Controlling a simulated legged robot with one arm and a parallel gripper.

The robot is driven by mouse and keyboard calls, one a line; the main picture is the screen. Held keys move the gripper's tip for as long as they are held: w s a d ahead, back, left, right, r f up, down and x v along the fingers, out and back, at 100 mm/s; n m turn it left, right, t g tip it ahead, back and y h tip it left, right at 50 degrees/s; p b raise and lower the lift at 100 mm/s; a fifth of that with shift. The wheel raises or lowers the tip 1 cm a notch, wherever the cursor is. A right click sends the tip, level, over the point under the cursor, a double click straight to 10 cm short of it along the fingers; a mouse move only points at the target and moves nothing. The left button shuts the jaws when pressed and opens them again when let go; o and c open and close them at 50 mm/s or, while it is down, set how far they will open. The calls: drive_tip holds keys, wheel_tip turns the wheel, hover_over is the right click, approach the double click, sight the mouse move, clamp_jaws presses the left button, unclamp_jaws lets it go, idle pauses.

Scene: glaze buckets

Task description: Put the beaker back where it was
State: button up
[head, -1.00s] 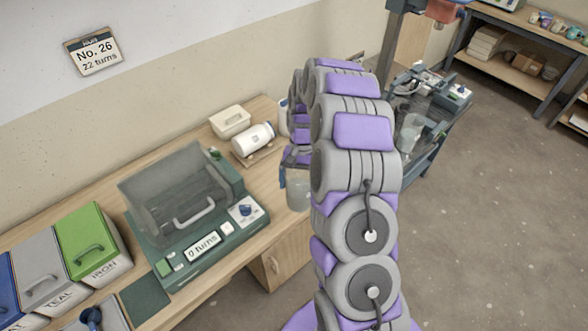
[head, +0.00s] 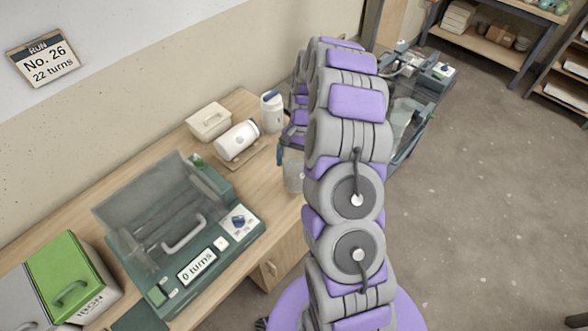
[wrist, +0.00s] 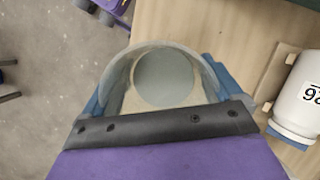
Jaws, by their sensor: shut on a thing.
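A clear, greyish beaker (head: 293,172) hangs in my gripper (head: 287,152), close to the right end of the bench in the head view. My arm hides part of both. In the wrist view I look down into the beaker (wrist: 165,75), which looks empty. Blue jaw parts of my gripper (wrist: 152,92) sit on both sides of its rim, shut on it. The wooden bench top (wrist: 215,30) lies below and to the right of the beaker. The floor shows on the left.
A white jar lies on its side on a wooden cradle (head: 245,155). A white box (head: 208,121) and an upright white jar (head: 271,110) stand near it. A green machine with a raised clear lid (head: 175,240) reads 0 turns. A cart (head: 410,100) stands beyond my arm.

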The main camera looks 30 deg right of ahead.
drive_tip(key=d+f, duration=0.2)
drive_tip(key=f, duration=0.1)
drive_tip(key=shift+f+b, duration=0.3)
drive_tip(key=shift+a+r, duration=0.15)
drive_tip(key=shift+a, duration=0.9)
drive_tip(key=o, duration=1.6)
drive_tip(key=shift+d, duration=0.1)
drive_tip(key=shift+o, duration=0.2)
drive_tip(key=shift+d, duration=0.7)
drive_tip(key=p+v, duration=0.2)
drive_tip(key=v, duration=1)
drive_tip(key=s+a+r+n, duration=0.3)
drive_tip(key=s+a+r, duration=0.2)
drive_tip(key=a+r, duration=0.35)
drive_tip(key=s+a+r+n+h, duration=0.15)
drive_tip(key=s+a+r, duration=0.25)
drive_tip(key=s, duration=0.4)
drive_tip(key=s+a+r+n+h, duration=0.1)
drive_tip(key=s+a+r+n, duration=0.25)
drive_tip(key=s, duration=0.45)
drive_tip(key=s+a+n+t, duration=0.1)
drive_tip(key=s, duration=1.3)
drive_tip(key=shift+a+f+n+h, duration=0.3)
drive_tip(key=shift+f+h, duration=0.05)
